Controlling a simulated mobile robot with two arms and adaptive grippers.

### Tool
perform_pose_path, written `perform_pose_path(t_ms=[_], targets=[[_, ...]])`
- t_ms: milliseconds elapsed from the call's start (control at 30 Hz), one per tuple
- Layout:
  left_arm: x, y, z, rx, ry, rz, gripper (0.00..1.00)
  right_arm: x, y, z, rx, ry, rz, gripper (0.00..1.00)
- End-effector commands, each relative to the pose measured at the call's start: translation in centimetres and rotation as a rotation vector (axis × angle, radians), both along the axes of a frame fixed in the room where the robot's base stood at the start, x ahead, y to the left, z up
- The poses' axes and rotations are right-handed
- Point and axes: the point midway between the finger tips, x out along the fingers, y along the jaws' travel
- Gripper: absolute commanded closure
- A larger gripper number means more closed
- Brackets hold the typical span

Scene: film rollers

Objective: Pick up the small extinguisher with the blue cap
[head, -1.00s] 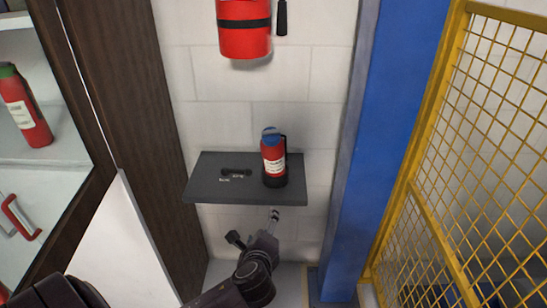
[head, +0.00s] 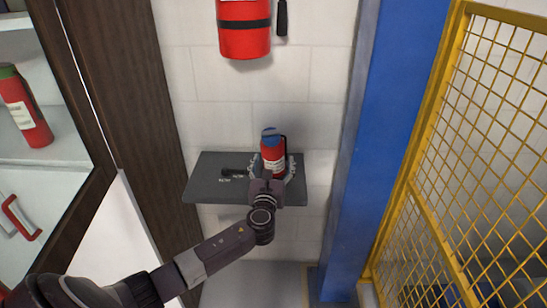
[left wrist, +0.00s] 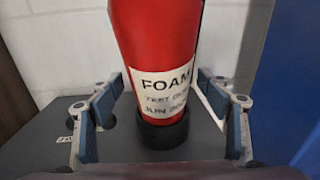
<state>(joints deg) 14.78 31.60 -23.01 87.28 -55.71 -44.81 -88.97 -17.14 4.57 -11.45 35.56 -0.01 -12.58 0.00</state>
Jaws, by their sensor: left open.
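The small red extinguisher with the blue cap (head: 272,148) stands upright on a dark grey wall shelf (head: 208,184). In the left wrist view the extinguisher (left wrist: 152,45) shows a white label reading "FOAM" and a black base ring; its cap is out of that frame. My left gripper (head: 272,168) is in front of the extinguisher in the head view. In the left wrist view the open fingers (left wrist: 160,112) stand on either side of its lower body, with gaps visible on both sides. My right gripper is in neither view.
A larger red extinguisher (head: 244,38) hangs on the wall above. A green-topped extinguisher (head: 28,115) stands in the left cabinet. A blue column (head: 373,150) and yellow mesh fence (head: 480,150) bound the right.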

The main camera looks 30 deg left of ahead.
Motion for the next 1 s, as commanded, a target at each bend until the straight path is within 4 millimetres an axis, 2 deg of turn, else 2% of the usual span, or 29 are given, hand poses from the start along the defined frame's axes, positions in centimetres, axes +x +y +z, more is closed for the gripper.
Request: perform_pose_path(t_ms=[100,333,900,1000], targets=[[0.59,0.25,-0.05,0.000,0.001,-0.001,0.29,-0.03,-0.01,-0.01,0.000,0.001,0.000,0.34],[0.60,0.27,-0.06,-0.001,0.000,-0.001,0.31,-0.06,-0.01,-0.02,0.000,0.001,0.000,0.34],[0.58,0.28,-0.06,-0.001,0.000,-0.001,0.94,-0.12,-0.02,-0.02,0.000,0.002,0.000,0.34],[0.58,0.28,-0.06,-0.001,0.000,-0.001,1.00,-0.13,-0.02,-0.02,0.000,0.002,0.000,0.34]])
